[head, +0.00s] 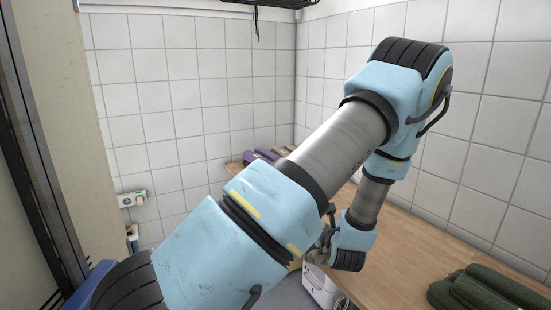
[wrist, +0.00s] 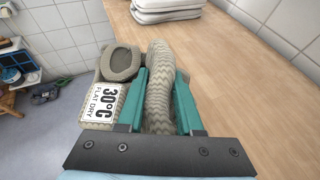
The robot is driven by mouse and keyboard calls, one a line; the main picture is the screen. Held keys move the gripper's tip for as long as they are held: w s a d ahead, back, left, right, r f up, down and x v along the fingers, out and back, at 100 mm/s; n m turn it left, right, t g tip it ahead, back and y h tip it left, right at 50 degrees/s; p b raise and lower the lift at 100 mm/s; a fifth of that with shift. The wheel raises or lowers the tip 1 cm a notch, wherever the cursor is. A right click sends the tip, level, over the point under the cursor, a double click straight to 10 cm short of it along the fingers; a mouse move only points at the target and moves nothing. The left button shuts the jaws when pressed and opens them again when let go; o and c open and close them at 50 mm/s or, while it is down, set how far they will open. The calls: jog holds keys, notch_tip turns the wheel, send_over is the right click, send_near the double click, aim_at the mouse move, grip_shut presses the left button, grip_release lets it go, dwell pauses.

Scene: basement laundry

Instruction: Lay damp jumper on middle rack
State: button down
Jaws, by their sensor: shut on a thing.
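The damp jumper (wrist: 158,88) is a beige-grey knit bundle in the wrist view, with a white tag reading 30°C FLAT DRY (wrist: 100,101). My gripper (wrist: 161,75) has its two teal fingers shut on a thick fold of it. A rolled, ring-like part of the knit lies just left of the fingers. The bundle is beside the left edge of the wooden counter. In the head view my arm hides most of the gripper and jumper. I cannot make out the middle rack in either view.
The wooden counter (head: 415,255) runs along the right wall, with dark green folded cloth (head: 490,290) at its near end and purple folded items (head: 266,154) at the back. A pale folded stack (wrist: 166,10) lies on it. A dark fixture (head: 262,3) hangs at the top.

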jog(key=a+f, duration=0.1)
jog(key=a, duration=0.2)
jog(key=a+n+y, duration=0.1)
jog(key=a, duration=0.3)
jog(key=a+f+n+y, duration=0.1)
jog(key=a, duration=0.2)
jog(key=shift+w+a+f, duration=0.15)
jog(key=shift+w+f, duration=0.05)
jog(key=shift+f, duration=0.1)
jog(key=s+a+f+n+y, duration=0.1)
jog(key=a+y, duration=0.1)
jog(key=a, duration=0.4)
jog(key=s+a+f+n+g+y, duration=0.1)
jog(key=a+n, duration=0.1)
jog(key=a, duration=0.5)
jog(key=shift+s+a+f+g+y, duration=0.2)
jog(key=shift+s+g+y, duration=0.1)
jog(key=shift+s+y, duration=0.1)
jog(key=shift+w, duration=0.1)
